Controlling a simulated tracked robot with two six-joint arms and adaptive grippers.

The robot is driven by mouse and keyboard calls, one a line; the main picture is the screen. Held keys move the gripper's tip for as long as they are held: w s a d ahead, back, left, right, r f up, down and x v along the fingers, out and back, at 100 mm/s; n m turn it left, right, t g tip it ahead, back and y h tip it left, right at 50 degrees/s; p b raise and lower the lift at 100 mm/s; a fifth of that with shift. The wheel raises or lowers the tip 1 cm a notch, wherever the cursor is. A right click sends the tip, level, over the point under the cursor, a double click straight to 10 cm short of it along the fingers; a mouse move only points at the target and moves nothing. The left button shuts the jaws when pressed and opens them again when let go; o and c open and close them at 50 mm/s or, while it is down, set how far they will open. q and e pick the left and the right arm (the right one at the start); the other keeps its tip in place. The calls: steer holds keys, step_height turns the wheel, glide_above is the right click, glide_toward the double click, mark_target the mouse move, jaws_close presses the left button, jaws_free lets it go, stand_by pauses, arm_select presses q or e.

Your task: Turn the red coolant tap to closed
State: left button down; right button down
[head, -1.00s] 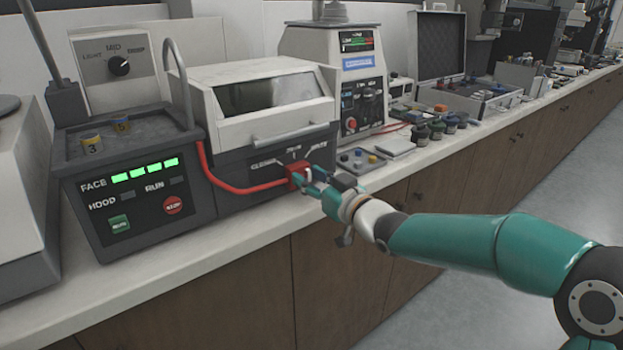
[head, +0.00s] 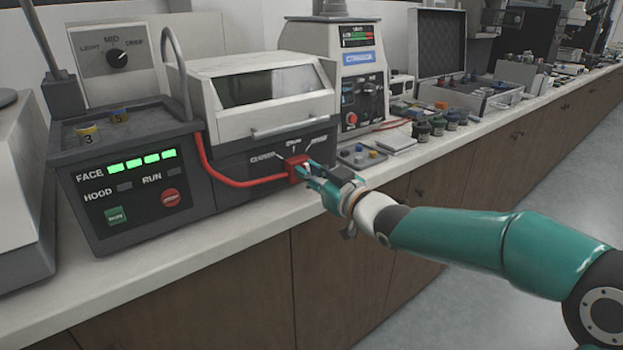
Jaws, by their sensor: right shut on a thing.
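The red coolant tap (head: 294,168) is on the front of the dark base of the hooded machine, at the end of a red hose (head: 230,182). Labels above the tap include one on its left that looks like CLOSED (head: 263,157). My right gripper (head: 308,171) reaches the tap from the right and is shut on it. The fingers hide part of the tap, so its exact angle cannot be told. My left gripper is not in view.
The machine's pale hood (head: 262,95) is down, with a bar handle in front. A control box (head: 130,190) with green lights stands at left. A small tray with knobs (head: 358,155) lies just beyond my gripper. The bench front edge (head: 190,255) is clear.

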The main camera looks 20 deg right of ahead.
steer(key=n+b, duration=0.3)
steer(key=shift+s+a+f, duration=0.1)
steer(key=shift+a+f, duration=0.1)
steer(key=shift+f, duration=0.15)
steer(key=shift+a+n+b, duration=0.15)
steer(key=shift+n+b, duration=0.55)
steer(key=shift+n, duration=0.3)
steer(key=shift+a+n+b, duration=0.1)
steer(key=shift+n+b, duration=0.55)
steer(key=shift+n, duration=0.35)
steer(key=c, duration=1.2)
jaws_free()
steer(key=shift+o, duration=0.2)
steer(key=shift+s+d+r, duration=0.1)
steer(key=shift+s, duration=0.05)
steer(key=shift+s+d, duration=0.15)
steer(key=shift+s, duration=0.2)
steer(key=v, duration=1.1)
